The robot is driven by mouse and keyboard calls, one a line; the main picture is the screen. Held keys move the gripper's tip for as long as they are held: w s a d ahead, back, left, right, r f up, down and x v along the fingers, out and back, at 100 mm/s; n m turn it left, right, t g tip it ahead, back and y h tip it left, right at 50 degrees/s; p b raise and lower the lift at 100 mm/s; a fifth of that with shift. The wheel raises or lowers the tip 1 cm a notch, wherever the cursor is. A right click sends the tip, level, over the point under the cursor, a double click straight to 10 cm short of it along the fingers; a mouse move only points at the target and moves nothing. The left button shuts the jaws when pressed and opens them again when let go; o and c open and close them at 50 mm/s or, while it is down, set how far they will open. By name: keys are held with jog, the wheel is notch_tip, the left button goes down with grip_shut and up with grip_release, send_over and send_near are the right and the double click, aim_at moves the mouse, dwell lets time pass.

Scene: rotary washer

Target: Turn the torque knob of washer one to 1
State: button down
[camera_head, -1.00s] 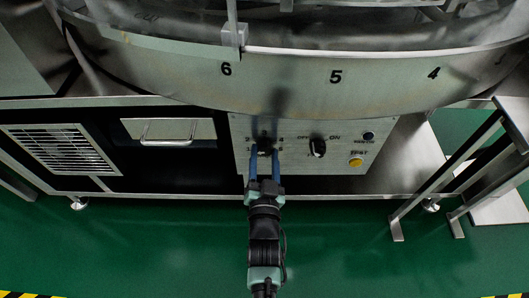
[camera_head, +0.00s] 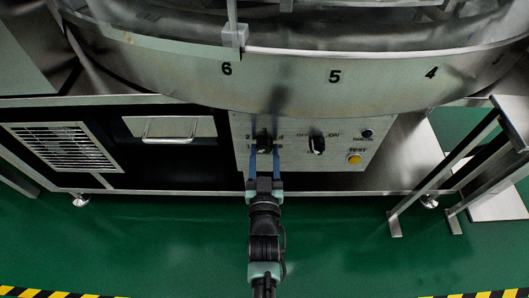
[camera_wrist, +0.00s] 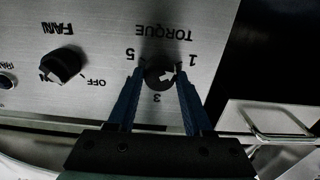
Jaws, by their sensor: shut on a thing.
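The torque knob (camera_head: 264,141) is a dark round knob on the grey control panel under the drum. In the wrist view the torque knob (camera_wrist: 155,80) shows upside down under the word TORQUE, with 5, 3 and 1 printed around it. A pale mark on its face lies on the side toward the 1; its exact pointing is hard to tell. My gripper (camera_head: 264,155) reaches up from below and is shut on the torque knob. In the wrist view the blue fingers of my gripper (camera_wrist: 159,73) sit on its two sides.
A dark OFF/ON knob (camera_head: 317,145), marked FAN in the wrist view, is to the right of the torque knob. A yellow button (camera_head: 354,158) and a dark button (camera_head: 366,134) are farther right. The drum rim (camera_head: 300,85) overhangs the panel. Green floor (camera_head: 340,240) is clear below.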

jog(key=shift+c, duration=1.6)
grip_release()
jog(key=shift+s, duration=0.1)
jog(key=s+p, duration=0.5)
jog(key=s, duration=0.7)
jog(key=shift+s, duration=0.4)
